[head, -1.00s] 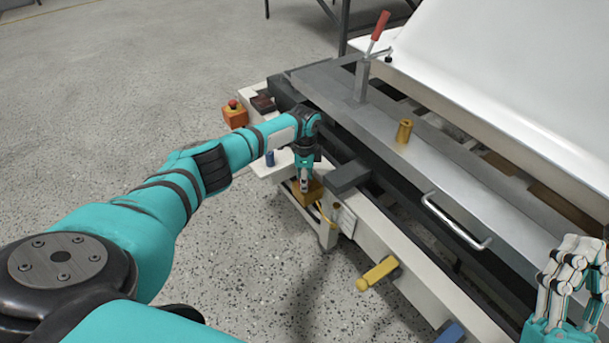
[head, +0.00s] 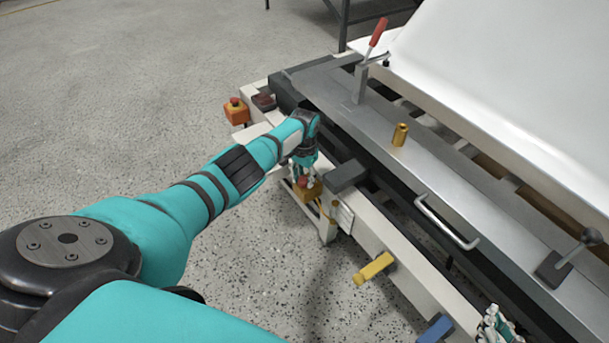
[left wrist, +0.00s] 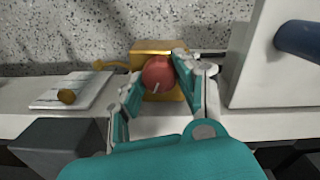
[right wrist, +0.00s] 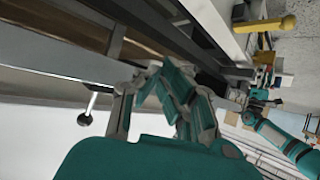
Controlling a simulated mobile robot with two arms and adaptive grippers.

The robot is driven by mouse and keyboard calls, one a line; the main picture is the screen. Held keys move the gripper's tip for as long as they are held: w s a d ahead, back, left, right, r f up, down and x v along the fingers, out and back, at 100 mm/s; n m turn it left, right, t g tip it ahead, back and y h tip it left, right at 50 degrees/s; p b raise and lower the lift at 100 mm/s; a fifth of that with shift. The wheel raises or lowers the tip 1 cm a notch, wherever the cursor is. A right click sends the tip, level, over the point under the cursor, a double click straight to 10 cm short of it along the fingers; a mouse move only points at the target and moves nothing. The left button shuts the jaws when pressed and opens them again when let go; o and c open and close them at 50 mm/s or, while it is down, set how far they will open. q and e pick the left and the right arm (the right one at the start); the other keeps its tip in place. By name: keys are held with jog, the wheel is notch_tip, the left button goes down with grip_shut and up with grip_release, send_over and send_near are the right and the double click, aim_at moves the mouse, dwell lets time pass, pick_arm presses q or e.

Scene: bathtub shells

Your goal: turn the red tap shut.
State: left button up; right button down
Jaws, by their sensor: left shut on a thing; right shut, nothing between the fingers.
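The red tap (left wrist: 158,74) is a round red knob with a pale mark, on a brass block (left wrist: 158,48) in the left wrist view. In the head view it is a small red spot (head: 303,181) on the brass block under my left gripper (head: 307,172). My left gripper (left wrist: 158,82) is shut on the red tap, one finger on each side of it. My right gripper (right wrist: 153,70) is shut and empty, away from the tap. In the head view my right gripper (head: 497,325) is partly cut off at the bottom edge.
A red button on an orange box (head: 236,111) stands left of the tap. A yellow handle (head: 373,268) and a blue one (head: 437,329) stick out along the front. A brass cylinder (head: 400,135), a red-handled clamp (head: 378,32) and a metal handle (head: 447,222) are on the bench.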

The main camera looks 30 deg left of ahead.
aim_at(304, 178)
pick_arm(q)
jog(key=shift+n+p, duration=0.35)
jog(key=shift+n, duration=1.85)
pick_arm(e)
jog(key=shift+s+d+f+g+h, duration=0.15)
jog(key=shift+s+d+f+g, duration=0.15)
jog(key=shift+s+f+g, duration=0.4)
jog(key=shift+s+d+f+g+h, duration=0.15)
jog(key=shift+s+d+f+g, duration=0.15)
jog(key=shift+s+f+g, duration=0.35)
pick_arm(q)
jog(key=shift+w, duration=0.1)
pick_arm(e)
jog(key=shift+s+f, duration=0.1)
jog(key=shift+s, duration=0.1)
pick_arm(q)
jog(key=o, duration=1.1)
jog(key=shift+o, duration=0.2)
jog(key=shift+r, duration=0.15)
notch_tip(304, 178, up, 12)
jog(key=shift+f, duration=0.2)
pick_arm(e)
jog(key=shift+s, duration=0.1)
